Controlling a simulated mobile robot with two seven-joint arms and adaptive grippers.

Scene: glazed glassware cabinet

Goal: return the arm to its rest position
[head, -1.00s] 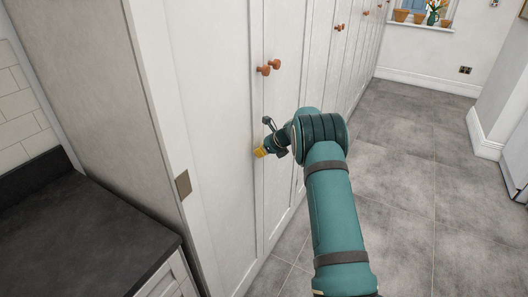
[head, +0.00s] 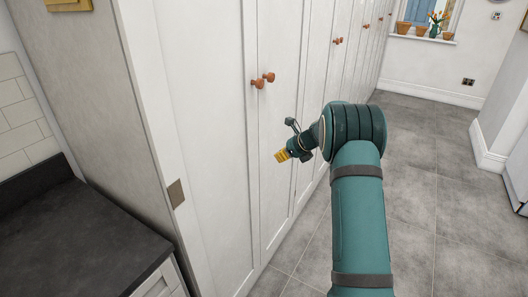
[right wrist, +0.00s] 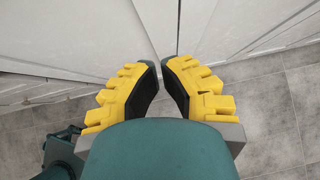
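My right arm (head: 358,220) reaches in from the bottom of the head view. Its gripper (head: 281,156) has yellow fingers and points left toward the white cabinet doors, below the wooden knobs. In the right wrist view the two yellow fingers with black pads stand a little apart, with a narrow gap between their tips (right wrist: 159,66). Nothing is held between them. Beyond the fingertips is white door panelling. My left gripper is not in view.
A row of tall white cabinet doors (head: 215,130) with wooden knobs (head: 263,81) runs along the left. A dark worktop (head: 80,240) is at lower left. Grey tiled floor (head: 420,200) is clear on the right. Potted plants (head: 425,28) stand on the far sill.

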